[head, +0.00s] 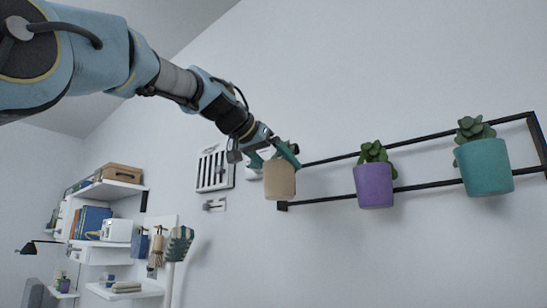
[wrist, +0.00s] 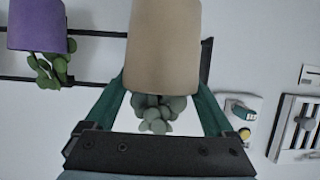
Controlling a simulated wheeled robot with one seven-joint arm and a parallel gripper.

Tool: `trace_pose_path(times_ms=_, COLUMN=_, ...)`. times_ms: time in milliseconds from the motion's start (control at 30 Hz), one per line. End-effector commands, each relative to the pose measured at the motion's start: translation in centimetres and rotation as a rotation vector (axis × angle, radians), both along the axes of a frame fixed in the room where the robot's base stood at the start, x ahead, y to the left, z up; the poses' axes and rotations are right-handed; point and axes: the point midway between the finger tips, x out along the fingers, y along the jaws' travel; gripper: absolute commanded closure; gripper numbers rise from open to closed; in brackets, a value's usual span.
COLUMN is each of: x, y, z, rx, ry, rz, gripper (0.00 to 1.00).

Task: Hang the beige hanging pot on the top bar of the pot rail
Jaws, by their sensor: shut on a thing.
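The beige hanging pot (head: 280,180) is upright in the head view, at the left end of the pot rail. My gripper (head: 276,150) is shut on it from above and behind. In the wrist view the beige pot (wrist: 163,45) fills the middle between my green fingers (wrist: 160,95), with its green plant showing below it. The black pot rail has a top bar (head: 430,138) and a lower bar (head: 422,186). The pot covers part of the rail's left end. I cannot tell whether the pot touches the top bar.
A purple pot (head: 374,187) and a teal pot (head: 484,167) hang on the rail to the right. A white vent panel (head: 214,171) is on the wall to the left. White shelves (head: 112,188) with books and boxes stand at lower left. The wall above the rail is clear.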

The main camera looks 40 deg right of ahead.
Motion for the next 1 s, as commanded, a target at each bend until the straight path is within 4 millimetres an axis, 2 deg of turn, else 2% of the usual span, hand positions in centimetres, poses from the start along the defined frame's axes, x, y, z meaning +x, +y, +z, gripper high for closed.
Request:
trace_pose_path(times_ms=933, x=1.8, y=-6.9, z=0.5, rx=-0.002, ry=0.000, rz=-0.001, gripper=0.98)
trace_pose_path(times_ms=967, x=1.8, y=-7.1, z=0.4, rx=-0.002, ry=0.000, rz=-0.001, gripper=0.98)
trace_pose_path(times_ms=1000, x=1.8, y=-7.0, z=-0.7, rx=-0.003, ry=-0.001, rz=0.000, gripper=0.98)
